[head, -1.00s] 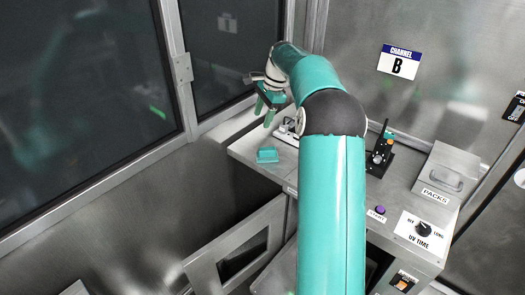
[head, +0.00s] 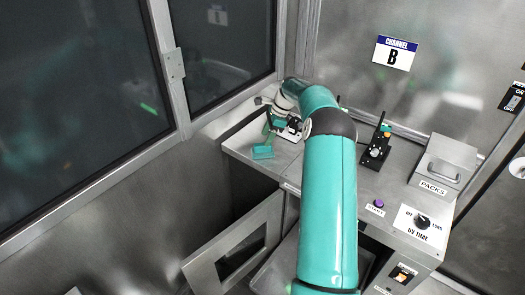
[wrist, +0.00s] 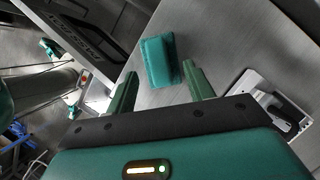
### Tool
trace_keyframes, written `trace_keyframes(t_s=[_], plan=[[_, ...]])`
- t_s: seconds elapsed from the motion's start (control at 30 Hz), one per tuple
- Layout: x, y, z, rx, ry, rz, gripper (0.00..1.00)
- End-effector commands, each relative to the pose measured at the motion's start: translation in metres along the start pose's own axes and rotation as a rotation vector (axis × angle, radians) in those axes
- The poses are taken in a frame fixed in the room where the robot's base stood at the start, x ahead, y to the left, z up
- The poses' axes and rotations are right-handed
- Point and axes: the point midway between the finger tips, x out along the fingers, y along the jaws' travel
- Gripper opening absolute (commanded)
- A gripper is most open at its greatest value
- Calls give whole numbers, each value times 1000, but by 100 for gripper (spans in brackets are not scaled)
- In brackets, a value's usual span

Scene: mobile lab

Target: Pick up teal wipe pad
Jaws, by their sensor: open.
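The teal wipe pad (head: 263,151) lies on the metal counter near its left front corner. In the wrist view the pad (wrist: 159,61) is a teal block with a raised grip on a flat base, just beyond my fingertips and between their lines. My gripper (head: 275,122) hangs over the counter close to the pad. In the wrist view my gripper (wrist: 157,78) has its two teal fingers spread apart with nothing between them. I cannot tell the exact height of the fingertips above the counter.
A white tray with a dark item (wrist: 270,108) lies right of the fingers. A black stand (head: 376,147), a PACKS box (head: 441,165) and UV TIME panel (head: 422,224) are further right. A glass window (head: 222,60) stands behind left; an open door (head: 235,245) is below the counter.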

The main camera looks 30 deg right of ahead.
Motion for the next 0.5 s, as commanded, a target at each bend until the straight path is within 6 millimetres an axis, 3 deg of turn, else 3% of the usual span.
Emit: trace_keyframes(t_s=[0.3,0.5], plan=[[42,1,0,-2,-2,2,53],[53,0,-1,-1,0,-1,53]])
